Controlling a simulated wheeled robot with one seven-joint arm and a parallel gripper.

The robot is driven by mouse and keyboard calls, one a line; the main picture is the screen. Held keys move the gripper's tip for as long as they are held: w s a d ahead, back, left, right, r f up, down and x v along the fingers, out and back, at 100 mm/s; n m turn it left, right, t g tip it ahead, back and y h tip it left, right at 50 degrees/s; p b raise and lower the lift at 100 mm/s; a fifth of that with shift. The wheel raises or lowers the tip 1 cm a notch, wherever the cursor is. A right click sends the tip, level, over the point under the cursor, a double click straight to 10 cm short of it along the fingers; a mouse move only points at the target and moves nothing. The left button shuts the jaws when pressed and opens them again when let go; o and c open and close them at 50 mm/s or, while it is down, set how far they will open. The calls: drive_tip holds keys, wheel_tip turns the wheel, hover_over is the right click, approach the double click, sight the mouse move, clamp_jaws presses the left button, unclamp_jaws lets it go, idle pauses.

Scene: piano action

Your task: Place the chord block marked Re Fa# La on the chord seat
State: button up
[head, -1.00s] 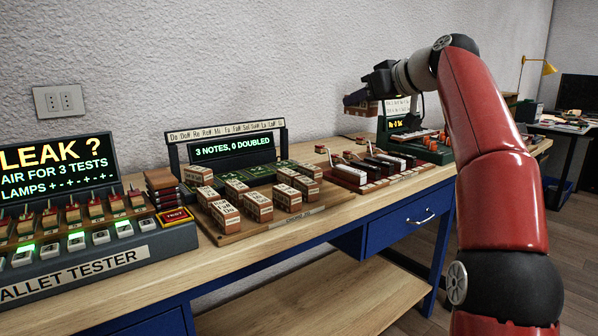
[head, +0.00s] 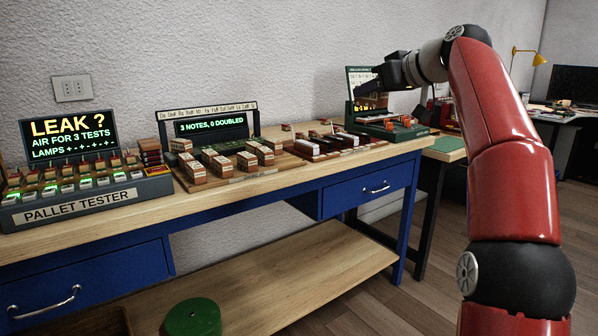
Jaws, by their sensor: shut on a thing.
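My gripper (head: 372,88) is at the end of the raised red arm, at the upper right, in front of the upright panel of a green machine (head: 392,131). It is shut on a small brown block (head: 368,101), held in the air above the bench. The block is small and dark here, so its marking cannot be read. Several other chord blocks (head: 222,165) stand on a wooden tray in front of a display reading "3 NOTES, 0 DOUBLED" (head: 211,126); their markings are too small to read. I cannot tell which part is the chord seat.
The pallet tester (head: 82,208) fills the bench's left end. Dark and white key pieces (head: 335,143) lie between the chord tray and the green machine. A bare strip of wooden bench top (head: 300,172) runs along the front.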

drive_tip(key=w+d+f+m+t+h, duration=0.1)
drive_tip(key=w+f+m+h, duration=0.15)
drive_tip(key=f, duration=0.75)
drive_tip(key=w+d+f+m+t+h, duration=0.15)
drive_tip(key=w+f, duration=0.25)
drive_tip(key=f, duration=0.7)
drive_tip(key=w+d+f+m+h, duration=0.1)
drive_tip(key=w+f+m+h, duration=0.25)
drive_tip(key=f, duration=0.65)
drive_tip(key=s+a+f, duration=0.1)
drive_tip(key=s+f, duration=0.5)
drive_tip(key=f, duration=0.4)
drive_tip(key=s+a+f, duration=0.1)
drive_tip(key=s+f, duration=0.4)
drive_tip(key=f, duration=0.5)
drive_tip(key=s+a+f, duration=0.2)
drive_tip(key=s+f, duration=0.4)
drive_tip(key=f, duration=0.3)
drive_tip(key=shift+h, duration=0.25)
drive_tip(key=s, duration=0.5)
drive_tip(key=shift+s+d+r, duration=0.1)
drive_tip(key=shift+s, duration=0.15)
